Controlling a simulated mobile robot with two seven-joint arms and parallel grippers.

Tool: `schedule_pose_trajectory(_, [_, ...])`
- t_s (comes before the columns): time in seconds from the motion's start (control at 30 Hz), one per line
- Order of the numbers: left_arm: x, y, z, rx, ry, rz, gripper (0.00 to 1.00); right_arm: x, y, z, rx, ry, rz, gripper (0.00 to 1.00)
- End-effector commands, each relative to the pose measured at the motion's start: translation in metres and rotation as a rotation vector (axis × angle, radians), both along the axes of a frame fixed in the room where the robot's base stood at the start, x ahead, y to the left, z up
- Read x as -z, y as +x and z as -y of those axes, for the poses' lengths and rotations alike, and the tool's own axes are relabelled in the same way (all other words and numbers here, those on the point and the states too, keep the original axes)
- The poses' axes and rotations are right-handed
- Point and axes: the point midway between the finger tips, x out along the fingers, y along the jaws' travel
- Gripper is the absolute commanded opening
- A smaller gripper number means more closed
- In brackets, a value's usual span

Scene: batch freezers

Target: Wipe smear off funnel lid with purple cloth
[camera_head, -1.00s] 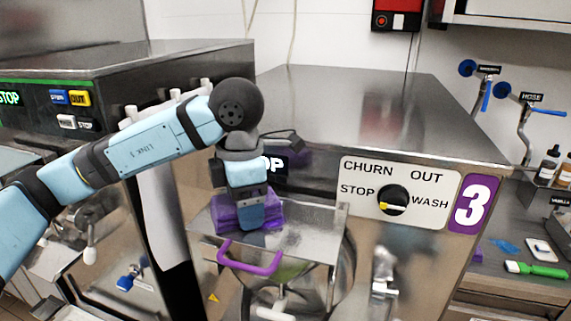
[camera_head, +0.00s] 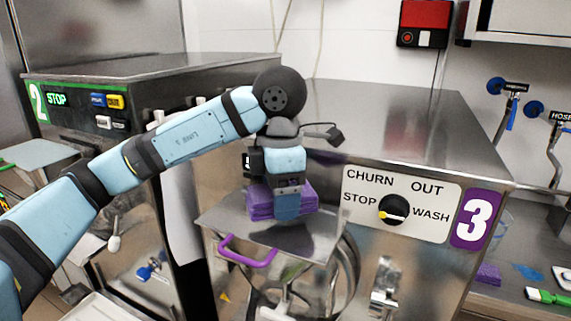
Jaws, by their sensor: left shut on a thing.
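The funnel lid (camera_head: 232,220) is a flat metal plate with a purple handle (camera_head: 246,252) at its front, on the front of freezer 3. My left gripper (camera_head: 287,205) points down over the back part of the lid. It is shut on the folded purple cloth (camera_head: 262,204), which shows on both sides of the fingers. The cloth is at the lid's surface; I cannot tell if it presses on it. I cannot make out a smear; the cloth and gripper hide part of the lid. My right gripper is not in view.
The freezer's control panel with a knob (camera_head: 393,210) is just right of the cloth. Freezer 2 (camera_head: 70,100) stands at the left. A tap (camera_head: 385,285) juts out below the panel. Another purple cloth (camera_head: 488,274) and a green brush (camera_head: 545,296) lie on the right counter.

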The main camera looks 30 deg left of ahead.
Motion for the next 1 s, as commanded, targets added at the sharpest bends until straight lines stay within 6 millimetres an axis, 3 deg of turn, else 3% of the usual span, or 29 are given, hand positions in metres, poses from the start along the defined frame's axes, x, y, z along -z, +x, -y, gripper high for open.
schedule_pose_trajectory(0.5, [-0.047,0.003,-0.009,0.0,0.001,0.001,0.5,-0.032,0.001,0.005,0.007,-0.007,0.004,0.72])
schedule_pose_trajectory(1.0, [-0.048,0.003,-0.009,0.001,0.0,0.001,0.5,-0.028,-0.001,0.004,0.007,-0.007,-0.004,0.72])
